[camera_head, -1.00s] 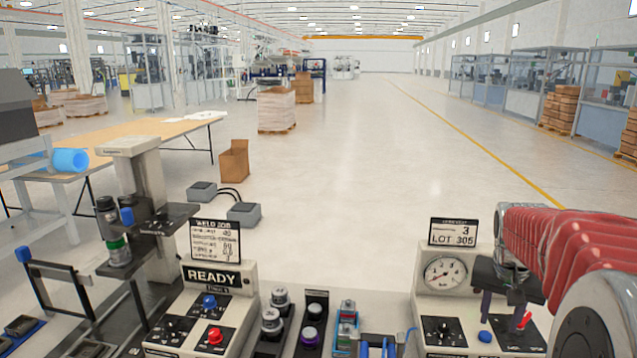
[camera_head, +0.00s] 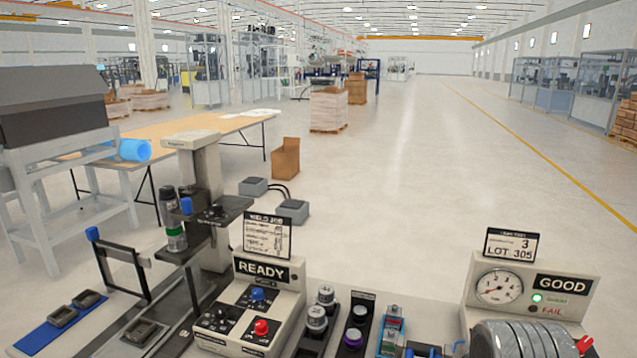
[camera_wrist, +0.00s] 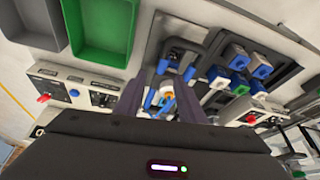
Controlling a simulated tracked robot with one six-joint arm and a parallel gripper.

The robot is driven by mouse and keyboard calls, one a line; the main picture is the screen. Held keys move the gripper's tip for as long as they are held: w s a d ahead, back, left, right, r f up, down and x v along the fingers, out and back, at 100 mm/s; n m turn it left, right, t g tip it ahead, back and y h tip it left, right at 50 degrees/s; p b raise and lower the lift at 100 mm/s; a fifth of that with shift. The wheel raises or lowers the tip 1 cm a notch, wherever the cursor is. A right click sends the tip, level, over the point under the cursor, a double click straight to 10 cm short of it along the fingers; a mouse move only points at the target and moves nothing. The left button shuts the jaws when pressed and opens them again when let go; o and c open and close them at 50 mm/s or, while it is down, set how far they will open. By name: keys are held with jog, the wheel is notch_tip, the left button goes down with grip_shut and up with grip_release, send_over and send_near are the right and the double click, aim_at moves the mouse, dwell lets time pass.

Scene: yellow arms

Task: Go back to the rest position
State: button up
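In the wrist view, my gripper (camera_wrist: 164,112) points down over the bench, its two dark fingers apart. Blue, white and orange parts show in the gap between the fingers, on or above a dark fixture (camera_wrist: 184,62). I cannot make out their exact shape, and nothing is clearly gripped. The gripper is outside the head view. There, only a grey ribbed part of my arm shows at the bottom right, in front of the gauge box (camera_head: 498,287).
A console reading READY (camera_head: 262,270) stands at the bench front, beside a column stand (camera_head: 205,165). A GOOD sign (camera_head: 563,284) lights the gauge box.

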jog(key=shift+n+t+y, duration=0.3)
jog(key=shift+n+t, duration=0.3)
jog(key=shift+n, duration=0.1)
jog(key=a, duration=0.1)
jog(key=s+a+r, duration=0.1)
jog(key=s+a, duration=0.1)
jog(key=a, duration=0.1)
jog(key=shift+r, duration=0.4)
jog(key=shift+a+r, duration=0.15)
jog(key=shift+a, duration=0.15)
dwell(1.6)
